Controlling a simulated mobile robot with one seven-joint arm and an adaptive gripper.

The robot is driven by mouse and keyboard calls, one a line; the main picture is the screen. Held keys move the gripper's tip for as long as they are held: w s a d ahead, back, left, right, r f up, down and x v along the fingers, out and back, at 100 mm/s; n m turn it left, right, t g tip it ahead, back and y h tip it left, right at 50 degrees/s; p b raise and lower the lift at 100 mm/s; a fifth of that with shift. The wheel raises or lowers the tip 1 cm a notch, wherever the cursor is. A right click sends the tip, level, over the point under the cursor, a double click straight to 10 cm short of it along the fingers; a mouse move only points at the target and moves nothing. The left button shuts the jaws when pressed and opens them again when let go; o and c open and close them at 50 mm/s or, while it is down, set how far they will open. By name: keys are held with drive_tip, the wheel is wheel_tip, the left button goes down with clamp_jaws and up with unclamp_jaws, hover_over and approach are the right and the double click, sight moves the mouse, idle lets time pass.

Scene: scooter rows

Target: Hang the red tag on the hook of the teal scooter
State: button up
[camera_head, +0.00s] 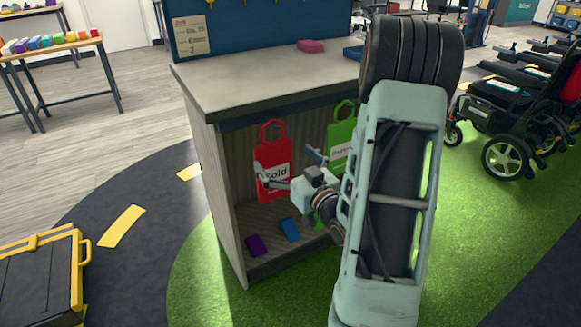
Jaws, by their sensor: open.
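The red tag (272,160), with a loop handle at its top and the word "sold" on it, hangs upright inside the open front of the counter. My gripper (285,167) is open in front of the counter, at the lower right of the tag in the picture. One finger overlaps the tag's face; I cannot tell whether it touches. No teal scooter or hook of one can be made out.
A green tag (341,135) hangs right of the red one, partly behind my arm. The counter (215,90) has a purple block (253,245) and a blue block (289,229) inside. A black case (45,280) stands lower left. Wheelchair-like vehicles (510,125) stand right.

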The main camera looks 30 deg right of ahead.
sight(274, 146)
drive_tip(key=w, duration=0.6)
drive_tip(key=shift+w+a+b, duration=0.1)
drive_tip(key=shift+b, duration=0.25)
drive_tip(key=c, duration=1)
drive_tip(key=shift+o, duration=0.2)
